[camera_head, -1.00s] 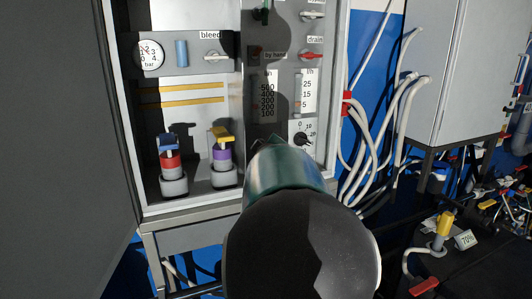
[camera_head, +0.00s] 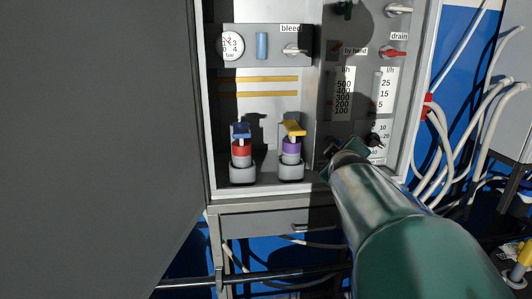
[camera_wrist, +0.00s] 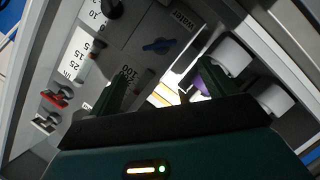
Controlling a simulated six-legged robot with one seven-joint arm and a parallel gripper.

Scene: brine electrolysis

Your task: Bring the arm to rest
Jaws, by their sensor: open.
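My gripper (camera_head: 345,158) is at the end of my green arm, in front of the lower right of the open cabinet (camera_head: 208,165). In the wrist view my gripper (camera_wrist: 163,88) has its two dark fingers spread apart, with nothing clearly held between them. The cabinet's panel, with a black knob (camera_wrist: 112,8), a blue handle (camera_wrist: 159,45) and a red handle (camera_wrist: 56,98), lies in front of it. In the head view the fingertips are small and partly hidden by my arm.
Two bottles stand on the cabinet floor, one red (camera_head: 241,151), one purple (camera_head: 291,148), left of my gripper. A drain handle (camera_head: 393,53) and scales are on the panel. White hoses (camera_head: 450,150) hang at right. A large dark panel (camera_head: 95,150) fills the left.

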